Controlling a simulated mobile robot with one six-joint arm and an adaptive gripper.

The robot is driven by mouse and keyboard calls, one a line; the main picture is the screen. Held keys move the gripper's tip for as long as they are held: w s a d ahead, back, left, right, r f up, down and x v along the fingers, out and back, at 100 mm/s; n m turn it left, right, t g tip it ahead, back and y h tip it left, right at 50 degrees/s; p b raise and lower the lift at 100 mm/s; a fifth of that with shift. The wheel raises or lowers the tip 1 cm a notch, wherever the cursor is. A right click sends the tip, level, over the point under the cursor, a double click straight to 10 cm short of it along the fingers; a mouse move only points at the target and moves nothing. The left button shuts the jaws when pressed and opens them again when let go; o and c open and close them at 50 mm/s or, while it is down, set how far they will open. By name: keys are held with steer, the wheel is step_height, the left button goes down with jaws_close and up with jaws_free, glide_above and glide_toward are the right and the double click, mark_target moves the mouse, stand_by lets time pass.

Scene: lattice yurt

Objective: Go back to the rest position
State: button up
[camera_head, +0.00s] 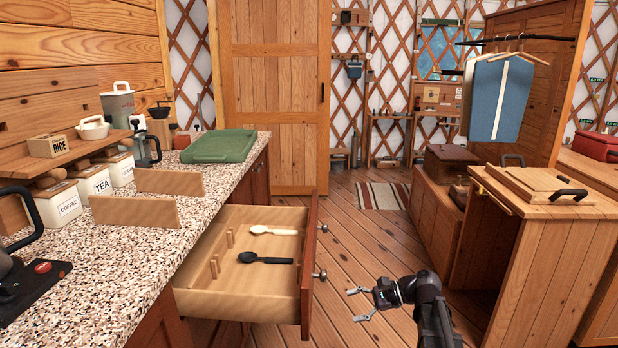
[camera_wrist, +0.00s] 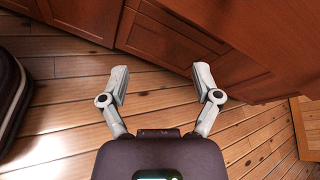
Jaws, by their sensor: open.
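My gripper (camera_head: 358,304) is at the lower middle of the head view, to the right of the open drawer and above the wood floor. Its two fingers are spread apart with nothing between them. In the wrist view my gripper (camera_wrist: 160,88) is open and empty, with floor planks and reddish cabinet fronts (camera_wrist: 172,38) beyond it. The drawer (camera_head: 235,305) is pulled out from under the counter. A cream spoon (camera_head: 274,230) and a black spoon (camera_head: 264,259) lie inside it, apart from each other and from my gripper.
The speckled counter (camera_head: 225,200) holds canisters, two wooden boards and a green tray (camera_head: 218,146). A wooden cabinet (camera_head: 545,260) stands at right, with a clothes rail behind. The floor between drawer and cabinet is clear, with a striped rug (camera_head: 378,196) farther back.

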steer(key=s+d+f+n+h, duration=0.5)
steer(key=s+f+n+h, duration=0.6)
steer(key=n+h, duration=0.25)
step_height(320, 180, up, 30)
steer(key=p, duration=3)
steer(key=shift+w+a+f+m+g+p, duration=0.15)
steer(key=shift+w+a+m+g+p, duration=0.15)
steer(key=shift+m+g, duration=0.15)
steer(key=c, duration=0.3)
steer(key=shift+c, duration=0.2)
